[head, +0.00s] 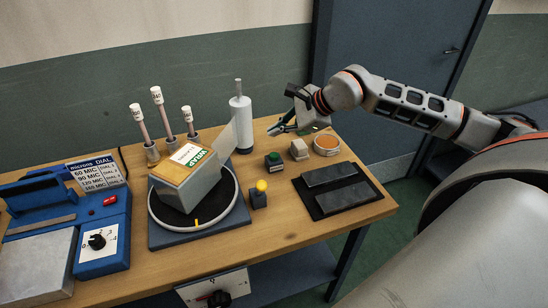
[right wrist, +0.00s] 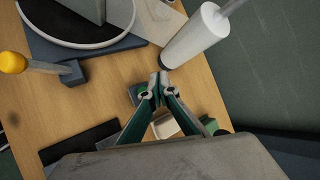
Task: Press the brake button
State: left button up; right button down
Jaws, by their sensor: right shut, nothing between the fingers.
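No label reading brake is legible. A green button on a small dark box (head: 273,160) stands on the table, right of the turntable. In the right wrist view a small dark box (right wrist: 134,91) shows partly behind the fingers. Contact cannot be told. My left gripper is not in view.
The turntable (head: 157,232) carries a box with a green label (head: 197,158). A white cylinder (head: 240,120), a beige block (head: 299,149) and an orange-topped round tin (head: 326,145) stand nearby. Dark pads (head: 343,196) lie at right. A blue machine (head: 107,238) fills the left.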

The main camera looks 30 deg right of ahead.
aim_at(276, 156)
notch_tip(276, 156, down, 3)
jog(key=shift+r+b, duration=0.1)
jog(key=shift+b, duration=0.45)
notch_tip(276, 156, down, 3)
jog(key=shift+r+b, duration=0.15)
jog(key=shift+b, duration=0.85)
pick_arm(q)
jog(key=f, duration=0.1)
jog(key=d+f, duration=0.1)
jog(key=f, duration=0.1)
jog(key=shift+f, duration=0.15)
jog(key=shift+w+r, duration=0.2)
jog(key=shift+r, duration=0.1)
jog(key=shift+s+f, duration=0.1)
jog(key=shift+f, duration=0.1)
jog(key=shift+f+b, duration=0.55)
pick_arm(e)
jog(key=shift+f, duration=0.55)
